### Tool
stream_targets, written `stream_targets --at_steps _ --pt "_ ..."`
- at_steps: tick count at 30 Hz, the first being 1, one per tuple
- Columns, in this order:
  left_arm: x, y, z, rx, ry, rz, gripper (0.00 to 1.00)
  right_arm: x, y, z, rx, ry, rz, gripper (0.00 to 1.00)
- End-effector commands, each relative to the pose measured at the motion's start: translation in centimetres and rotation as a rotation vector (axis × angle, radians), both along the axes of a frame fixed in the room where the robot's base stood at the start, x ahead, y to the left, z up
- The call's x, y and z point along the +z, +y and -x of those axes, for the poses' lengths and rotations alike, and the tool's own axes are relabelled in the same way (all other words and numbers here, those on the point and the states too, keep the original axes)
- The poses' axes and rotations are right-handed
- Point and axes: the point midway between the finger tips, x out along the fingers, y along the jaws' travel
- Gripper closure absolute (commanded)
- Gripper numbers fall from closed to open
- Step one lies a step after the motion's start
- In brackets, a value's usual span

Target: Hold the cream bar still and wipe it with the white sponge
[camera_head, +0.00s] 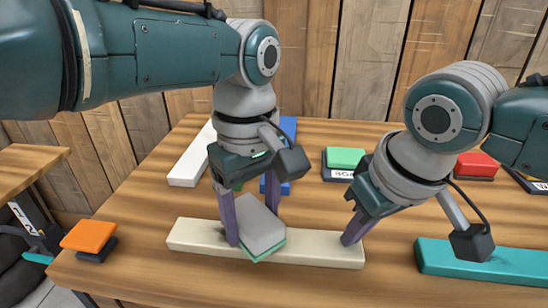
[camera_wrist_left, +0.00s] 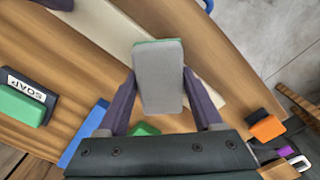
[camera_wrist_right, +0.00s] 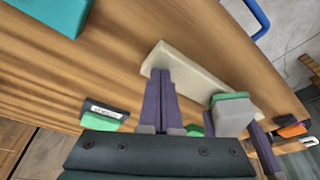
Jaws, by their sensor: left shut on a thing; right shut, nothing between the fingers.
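The cream bar (camera_head: 190,234) lies flat on the wooden table near its front edge; it also shows in the left wrist view (camera_wrist_left: 108,28) and right wrist view (camera_wrist_right: 200,72). My left gripper (camera_head: 252,226) is shut on the white sponge (camera_head: 262,230), a pale grey-white block with a green layer underneath. The sponge is over the middle of the bar and seems to rest on it; it also shows in the left wrist view (camera_wrist_left: 160,82). My right gripper (camera_head: 350,238) is shut and empty, its fingertips at the bar's right end, seemingly touching the top.
A teal bar (camera_head: 480,262) lies at right. An orange block on a dark one (camera_head: 88,238) sits at the left edge. Behind are a white bar (camera_head: 187,165), a blue bar (camera_head: 288,128), a green block on a soap stand (camera_head: 345,158) and a red block (camera_head: 477,165).

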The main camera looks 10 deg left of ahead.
Motion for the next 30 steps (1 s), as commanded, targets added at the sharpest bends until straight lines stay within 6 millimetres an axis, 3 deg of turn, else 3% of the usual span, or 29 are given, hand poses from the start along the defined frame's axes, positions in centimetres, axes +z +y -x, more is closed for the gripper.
stream_targets --at_steps 5,18,30 --pt "0.7 0.0 0.0 -0.002 0.000 0.003 0.77 -0.7 -0.4 0.4 -0.004 0.013 0.012 1.00" --pt "5.4 0.0 0.0 0.000 -0.002 0.001 0.77 -0.7 -0.4 0.4 -0.004 0.013 0.012 1.00" --pt "5.9 0.0 0.0 0.000 0.000 0.000 0.77 -0.6 -0.4 0.4 -0.004 0.013 0.012 1.00"
